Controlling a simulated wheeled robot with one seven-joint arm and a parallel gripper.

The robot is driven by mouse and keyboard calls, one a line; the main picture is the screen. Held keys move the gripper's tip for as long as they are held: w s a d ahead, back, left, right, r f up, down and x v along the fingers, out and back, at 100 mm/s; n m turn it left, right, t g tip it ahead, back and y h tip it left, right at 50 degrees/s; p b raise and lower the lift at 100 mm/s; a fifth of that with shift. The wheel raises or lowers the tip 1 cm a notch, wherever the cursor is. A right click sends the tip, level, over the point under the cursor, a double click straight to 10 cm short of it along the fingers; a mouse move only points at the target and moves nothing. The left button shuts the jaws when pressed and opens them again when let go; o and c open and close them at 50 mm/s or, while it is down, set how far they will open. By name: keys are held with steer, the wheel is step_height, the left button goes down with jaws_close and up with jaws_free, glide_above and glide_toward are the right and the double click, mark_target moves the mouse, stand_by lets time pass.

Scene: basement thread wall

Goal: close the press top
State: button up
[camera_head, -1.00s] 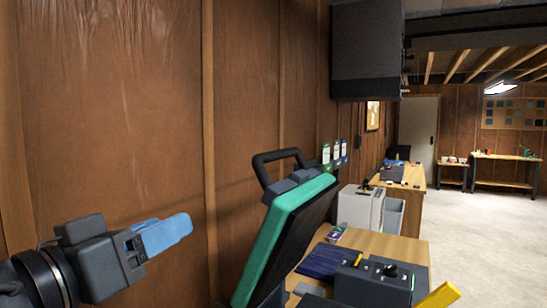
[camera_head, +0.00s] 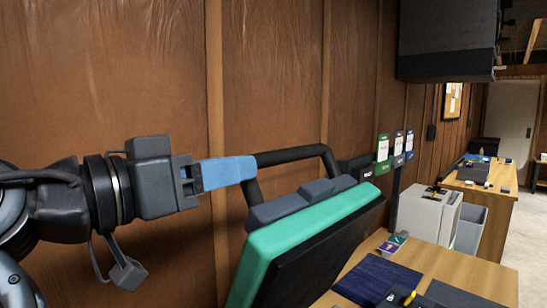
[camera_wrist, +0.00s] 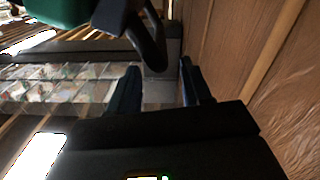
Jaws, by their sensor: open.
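The press top (camera_head: 310,225) is raised and tilted, a slab with a teal-green edge, a black underside and dark grey blocks on its upper end. A black loop handle (camera_head: 297,153) sticks out from that end. My gripper (camera_head: 248,168) has blue fingers, which reach the left side of the handle in the head view; I cannot tell whether they touch it. In the wrist view my fingers (camera_wrist: 160,80) are apart, and the dark handle (camera_wrist: 152,45) lies just ahead between them. The green edge (camera_wrist: 60,10) shows at the top left there.
The wooden wall (camera_head: 270,80) runs close behind the handle and my gripper. A wooden bench (camera_head: 450,268) carries a dark blue cloth (camera_head: 376,280) and small cards (camera_head: 392,243). A light grey box (camera_head: 425,215) stands beyond. A dark cabinet (camera_head: 447,40) hangs above.

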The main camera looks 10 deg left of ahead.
mark_target(261, 163)
steer(key=shift+p+x, duration=1.05)
steer(key=shift+x, duration=2.15)
jaws_close()
steer(key=shift+f, duration=0.1)
